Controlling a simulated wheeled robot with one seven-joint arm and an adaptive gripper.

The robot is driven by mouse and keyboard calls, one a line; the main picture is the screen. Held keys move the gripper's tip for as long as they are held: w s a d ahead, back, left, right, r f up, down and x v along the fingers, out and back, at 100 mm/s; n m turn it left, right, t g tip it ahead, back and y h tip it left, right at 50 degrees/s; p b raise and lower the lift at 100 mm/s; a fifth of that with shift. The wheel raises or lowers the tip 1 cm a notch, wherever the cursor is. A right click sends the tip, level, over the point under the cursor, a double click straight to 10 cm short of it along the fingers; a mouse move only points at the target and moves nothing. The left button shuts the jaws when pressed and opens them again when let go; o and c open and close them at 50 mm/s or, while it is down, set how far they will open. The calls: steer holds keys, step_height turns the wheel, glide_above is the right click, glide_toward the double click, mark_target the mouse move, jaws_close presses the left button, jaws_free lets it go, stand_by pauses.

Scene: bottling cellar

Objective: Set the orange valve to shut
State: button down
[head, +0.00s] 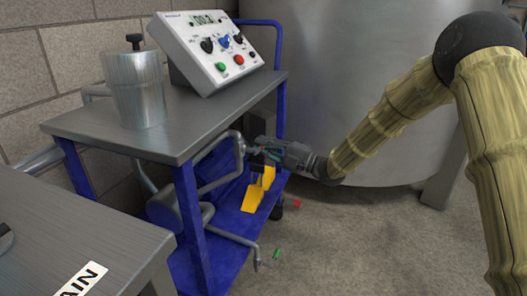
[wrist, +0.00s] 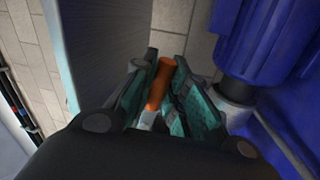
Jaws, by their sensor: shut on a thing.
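The orange valve handle (wrist: 160,85) shows in the wrist view as an orange bar between the two teal-padded fingers of my gripper (wrist: 158,98). My gripper is shut on it. In the head view, my gripper (head: 258,150) is at the right side of the cart, by the end of the grey pipework (head: 238,146) below the top shelf. The handle cannot be made out there, hidden by the fingers. The valve's body and the handle's angle to the pipe are not clear.
The blue-framed cart (head: 190,225) carries a steel canister (head: 136,90) and a white control box (head: 215,55). A yellow piece (head: 254,193) sits low on the cart. A large steel tank (head: 330,80) stands behind. A grey table (head: 70,235) is front left. Floor at right is clear.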

steer(key=shift+w+r+n, duration=0.15)
steer(key=shift+r+n, duration=0.45)
steer(key=shift+n, duration=0.6)
steer(key=shift+r+g, duration=0.1)
steer(key=shift+g, duration=0.2)
steer(key=c, duration=1.4)
jaws_free()
steer(key=shift+c, duration=0.2)
steer(key=v, duration=1.2)
steer(key=shift+f, duration=0.25)
